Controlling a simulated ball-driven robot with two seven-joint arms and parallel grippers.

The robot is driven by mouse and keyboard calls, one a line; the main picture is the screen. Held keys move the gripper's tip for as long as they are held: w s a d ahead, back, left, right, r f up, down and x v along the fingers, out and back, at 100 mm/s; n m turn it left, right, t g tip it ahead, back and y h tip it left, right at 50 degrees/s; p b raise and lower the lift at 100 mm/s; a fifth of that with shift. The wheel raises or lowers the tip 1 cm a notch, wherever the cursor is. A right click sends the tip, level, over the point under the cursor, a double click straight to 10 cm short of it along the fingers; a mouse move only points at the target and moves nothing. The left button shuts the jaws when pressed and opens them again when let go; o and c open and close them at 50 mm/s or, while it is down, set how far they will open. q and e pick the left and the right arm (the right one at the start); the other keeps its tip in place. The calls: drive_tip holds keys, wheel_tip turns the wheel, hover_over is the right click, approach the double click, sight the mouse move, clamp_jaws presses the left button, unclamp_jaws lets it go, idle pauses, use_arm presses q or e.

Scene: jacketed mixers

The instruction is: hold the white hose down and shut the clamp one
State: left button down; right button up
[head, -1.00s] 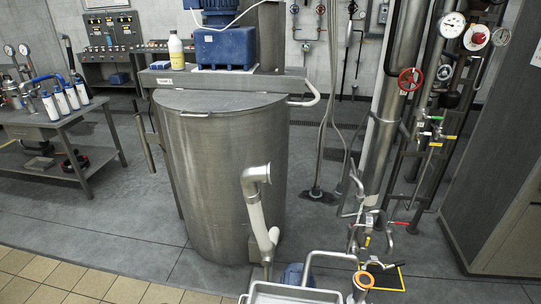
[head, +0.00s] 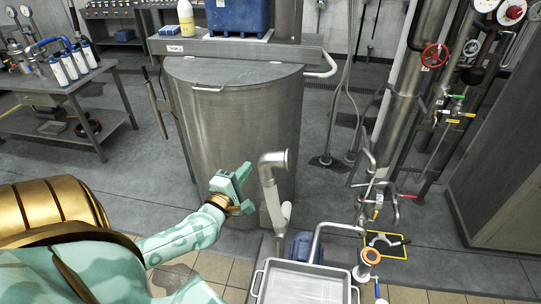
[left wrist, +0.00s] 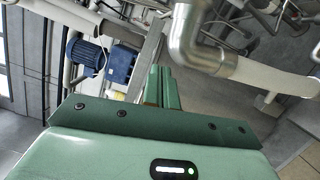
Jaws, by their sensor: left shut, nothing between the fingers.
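The white hose (head: 274,200) hangs from a steel elbow pipe (head: 273,158) in front of the big steel vessel. In the left wrist view the hose (left wrist: 275,75) runs right from the elbow (left wrist: 190,40). My left gripper (head: 243,174) is just left of the elbow and hose in the head view, apparently apart from them. Its green fingers (left wrist: 160,88) are shut and empty in the left wrist view. I cannot make out the clamp clearly in either view. My right gripper is not in view.
The jacketed steel vessel (head: 235,130) stands behind the hose. A steel tray (head: 305,284) is below it. Thin pipes and valves (head: 378,200) stand to the right. A side table (head: 60,125) with white filter cartridges is at the left.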

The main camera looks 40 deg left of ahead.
sight(266, 166)
use_arm(q)
drive_tip(key=w, duration=0.2)
drive_tip(key=w+p, duration=0.1)
drive_tip(key=w, duration=0.2)
drive_tip(key=w+d+r, duration=0.1)
drive_tip(key=w, duration=0.1)
drive_tip(key=shift+w+d, duration=0.1)
drive_tip(key=shift+w, duration=0.15)
drive_tip(key=shift+w+d, duration=0.15)
drive_tip(key=shift+d, duration=0.2)
drive_tip(key=shift+d, duration=0.1)
